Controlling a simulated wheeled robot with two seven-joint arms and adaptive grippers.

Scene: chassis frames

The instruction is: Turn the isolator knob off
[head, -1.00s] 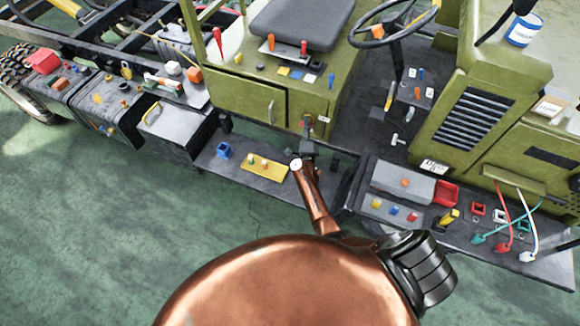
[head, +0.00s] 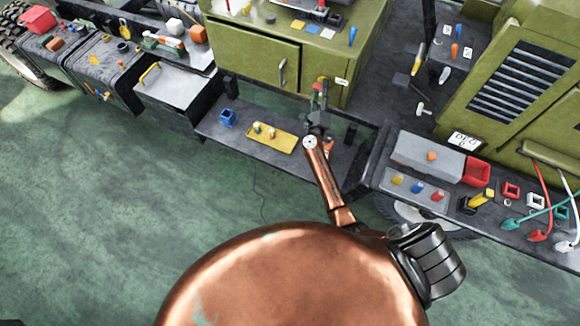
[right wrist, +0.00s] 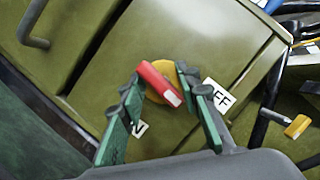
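The isolator knob (right wrist: 158,82) is a red handle on a round yellow base (right wrist: 155,98), set on the olive cabinet's side panel. Its pale end points to the lower right in the right wrist view. An OFF label (right wrist: 216,95) is to its right, partly covered by a finger; a label ending in N (right wrist: 138,129) is below left, partly hidden. My right gripper (right wrist: 159,84) is open, with a green-padded finger on either side of the knob; contact is unclear. My left gripper is out of view.
A low dark shelf with a yellow tray (head: 270,137) and a blue holder (head: 227,118) lies left of my right gripper. At right, a shelf holds a grey box (head: 425,157) and a red bin (head: 477,171).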

